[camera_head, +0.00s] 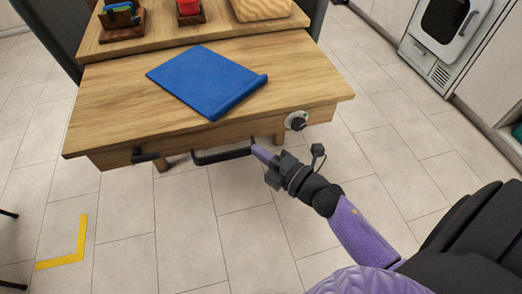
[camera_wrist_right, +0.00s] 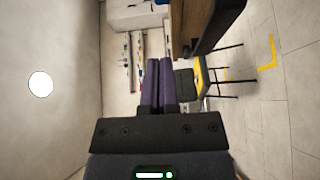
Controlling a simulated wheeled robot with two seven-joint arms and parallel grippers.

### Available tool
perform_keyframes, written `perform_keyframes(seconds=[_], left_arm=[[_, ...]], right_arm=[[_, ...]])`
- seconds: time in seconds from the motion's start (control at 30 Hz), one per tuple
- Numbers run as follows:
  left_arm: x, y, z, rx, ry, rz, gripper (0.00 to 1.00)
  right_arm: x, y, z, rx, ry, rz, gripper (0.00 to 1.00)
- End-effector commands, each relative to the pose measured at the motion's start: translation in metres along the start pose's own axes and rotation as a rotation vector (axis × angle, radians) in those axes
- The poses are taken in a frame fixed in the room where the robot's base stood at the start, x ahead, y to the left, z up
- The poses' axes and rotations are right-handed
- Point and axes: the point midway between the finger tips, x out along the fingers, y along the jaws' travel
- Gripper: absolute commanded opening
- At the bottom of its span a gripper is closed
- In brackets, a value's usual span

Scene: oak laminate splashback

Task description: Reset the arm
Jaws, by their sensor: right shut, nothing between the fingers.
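My right arm (camera_head: 355,225), purple and black, reaches from the lower right toward the front of a wooden table (camera_head: 115,100). My right gripper (camera_head: 259,152) is beside the right end of a black handle (camera_head: 220,156) under the table's front edge; I cannot tell whether they touch. In the right wrist view, its two purple fingers (camera_wrist_right: 159,85) lie together, shut with nothing between them. My left gripper is not in view.
A blue mat or board (camera_head: 207,82) lies on the table. A round knob (camera_head: 297,120) sits on the table's front. A raised shelf (camera_head: 180,38) behind holds small items. A white oven (camera_head: 445,35) stands at upper right. The tiled floor in front is mostly clear.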

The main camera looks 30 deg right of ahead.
Motion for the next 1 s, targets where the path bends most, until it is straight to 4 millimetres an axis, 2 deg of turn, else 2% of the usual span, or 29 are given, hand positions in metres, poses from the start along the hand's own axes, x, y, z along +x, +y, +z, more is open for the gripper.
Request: perform_keyframes(seconds=[0.27,0.37,0.47,0.5,0.53,0.57,0.6,0.63,0.7,0.8,0.9,1.0], left_arm=[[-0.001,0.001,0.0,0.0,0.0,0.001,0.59],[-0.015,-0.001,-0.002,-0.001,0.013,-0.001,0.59],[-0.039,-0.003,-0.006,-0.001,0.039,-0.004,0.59],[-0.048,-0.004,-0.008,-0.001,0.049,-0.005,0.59],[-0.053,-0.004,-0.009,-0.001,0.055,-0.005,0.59],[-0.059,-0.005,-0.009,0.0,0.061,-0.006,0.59],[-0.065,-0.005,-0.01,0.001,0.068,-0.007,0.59],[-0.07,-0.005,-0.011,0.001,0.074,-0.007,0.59],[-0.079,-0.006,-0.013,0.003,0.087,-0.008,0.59],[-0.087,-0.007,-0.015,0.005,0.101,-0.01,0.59],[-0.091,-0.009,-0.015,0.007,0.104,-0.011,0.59],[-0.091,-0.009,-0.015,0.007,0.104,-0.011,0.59]], right_arm=[[0.0,-0.002,0.0,0.014,-0.006,-0.008,0.0],[-0.014,-0.033,0.003,0.192,-0.09,-0.114,0.0],[-0.063,-0.105,-0.001,0.533,-0.302,-0.354,0.0],[-0.093,-0.135,-0.009,0.666,-0.408,-0.462,0.0],[-0.118,-0.156,-0.016,0.754,-0.491,-0.543,0.0],[-0.143,-0.173,-0.024,0.832,-0.573,-0.619,0.0],[-0.179,-0.193,-0.036,0.921,-0.685,-0.719,0.0],[-0.207,-0.205,-0.046,0.979,-0.767,-0.788,0.0],[-0.267,-0.223,-0.068,1.078,-0.95,-0.931,0.0],[-0.335,-0.23,-0.092,1.156,-1.164,-1.076,0.0],[-0.376,-0.23,-0.107,1.185,-1.294,-1.156,0.0],[-0.376,-0.23,-0.107,1.185,-1.294,-1.156,0.0]])
